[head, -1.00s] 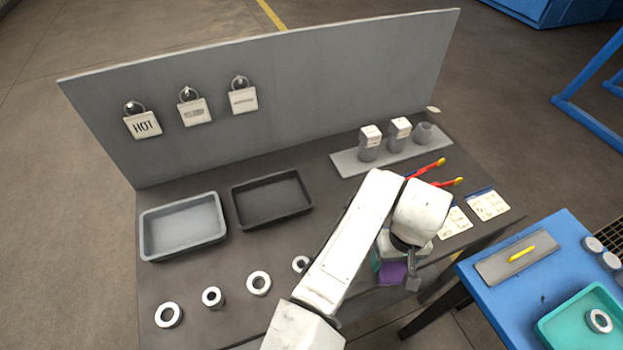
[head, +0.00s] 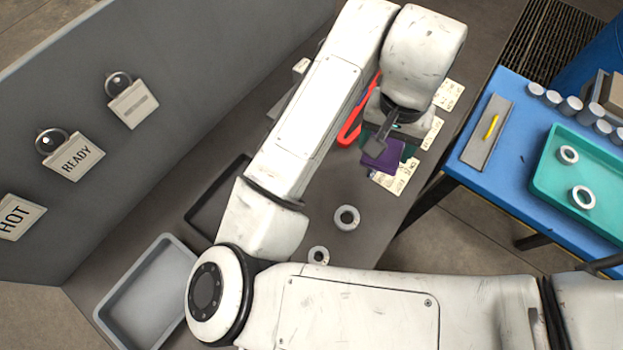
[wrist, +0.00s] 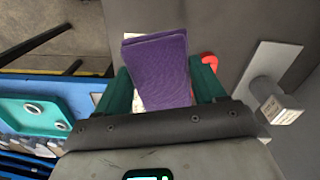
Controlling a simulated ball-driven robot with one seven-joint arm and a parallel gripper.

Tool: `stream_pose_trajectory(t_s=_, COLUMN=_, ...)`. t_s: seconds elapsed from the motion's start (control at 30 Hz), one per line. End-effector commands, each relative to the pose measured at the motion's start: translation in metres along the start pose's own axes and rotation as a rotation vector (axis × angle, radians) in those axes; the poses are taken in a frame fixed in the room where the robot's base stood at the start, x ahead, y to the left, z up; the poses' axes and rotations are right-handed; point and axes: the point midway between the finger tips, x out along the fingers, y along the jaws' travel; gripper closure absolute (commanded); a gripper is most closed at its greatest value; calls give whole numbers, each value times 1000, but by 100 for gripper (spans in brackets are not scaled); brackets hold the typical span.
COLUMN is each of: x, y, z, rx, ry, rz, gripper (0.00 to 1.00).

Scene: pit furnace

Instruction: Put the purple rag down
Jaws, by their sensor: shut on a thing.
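The purple rag (head: 382,154) is a folded, flat piece of cloth. In the wrist view the rag (wrist: 158,72) lies between the two green fingers of my gripper (wrist: 160,88). My gripper (head: 390,140) is shut on it and holds it over the right part of the grey bench (head: 375,215), near the bench's front edge. I cannot tell whether the rag touches the bench top. White cards (head: 400,178) show beside and behind the rag. My arm hides part of the bench.
A light grey tray (head: 112,312) and a black tray (head: 195,212) sit by the upright panel (head: 60,110). Metal rings (head: 346,217) stand on the bench. A red-handled tool (head: 348,135) lies near my gripper. A blue table (head: 470,165) with a teal tray (head: 540,180) stands to the right.

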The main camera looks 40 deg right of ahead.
Motion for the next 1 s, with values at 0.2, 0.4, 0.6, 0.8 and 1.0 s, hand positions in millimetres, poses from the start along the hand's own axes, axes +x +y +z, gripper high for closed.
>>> stream_pose_trajectory(t_s=0.2, x=-11, y=27, z=16, rx=222, ry=-14, rz=-18, gripper=59)
stream_pose_trajectory(t_s=0.4, x=-1, y=-2, z=22, rx=231, ry=-19, rz=-19, gripper=59)
stream_pose_trajectory(t_s=0.6, x=17, y=-48, z=26, rx=231, ry=-19, rz=-19, gripper=59)
stream_pose_trajectory(t_s=0.8, x=49, y=-82, z=30, rx=232, ry=-18, rz=-17, gripper=59)
stream_pose_trajectory(t_s=1.0, x=72, y=-102, z=31, rx=235, ry=-16, rz=-17, gripper=59)
